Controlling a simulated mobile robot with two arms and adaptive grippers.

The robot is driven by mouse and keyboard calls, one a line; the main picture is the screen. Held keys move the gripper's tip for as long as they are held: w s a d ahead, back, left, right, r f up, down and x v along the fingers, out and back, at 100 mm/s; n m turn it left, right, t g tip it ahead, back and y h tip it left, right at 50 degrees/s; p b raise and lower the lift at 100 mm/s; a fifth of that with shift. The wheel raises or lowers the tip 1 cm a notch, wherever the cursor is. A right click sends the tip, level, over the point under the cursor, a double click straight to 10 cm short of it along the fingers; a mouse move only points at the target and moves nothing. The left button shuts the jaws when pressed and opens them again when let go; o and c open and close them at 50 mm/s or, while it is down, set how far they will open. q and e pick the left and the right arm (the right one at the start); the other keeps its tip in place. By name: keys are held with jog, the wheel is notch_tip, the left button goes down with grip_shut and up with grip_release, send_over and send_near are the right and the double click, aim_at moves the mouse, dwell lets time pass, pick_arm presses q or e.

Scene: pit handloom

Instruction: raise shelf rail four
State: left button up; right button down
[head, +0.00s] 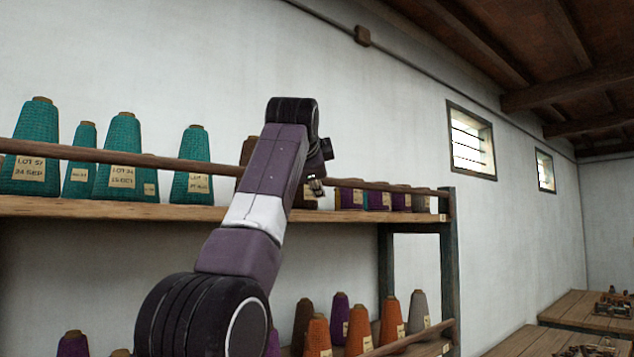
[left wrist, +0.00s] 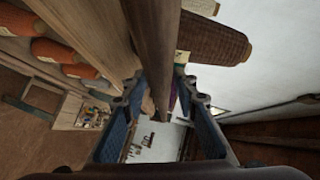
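A long brown wooden rail (head: 190,165) runs along the front of the upper shelf, above its board (head: 120,208). Its right end is at the dark shelf post. My left arm rises in front of it, and my left gripper (head: 316,187) is at the rail, partly hidden behind the arm. In the left wrist view the rail (left wrist: 155,45) passes between the two blue finger pads of my left gripper (left wrist: 160,82). The fingers are spread on either side; I cannot tell whether they touch it. No rail number is readable. My right gripper is not in view.
Teal yarn cones (head: 118,150) stand behind the rail at left. A brown cone (left wrist: 212,38) is close beside my left gripper. A lower shelf holds orange cones (head: 358,330) behind another rail (head: 412,338). Wooden tables (head: 575,308) stand at far right.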

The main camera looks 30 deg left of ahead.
pick_arm(q)
jog(key=shift+o, duration=0.3)
jog(key=shift+s+d+r, duration=0.15)
jog(key=shift+s+r, duration=0.1)
jog(key=shift+s, duration=0.35)
jog(key=v, duration=1)
jog(key=shift+s+d, duration=0.2)
jog(key=shift+s, duration=0.1)
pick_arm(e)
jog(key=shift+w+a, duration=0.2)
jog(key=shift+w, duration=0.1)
pick_arm(q)
jog(key=shift+f, duration=0.1)
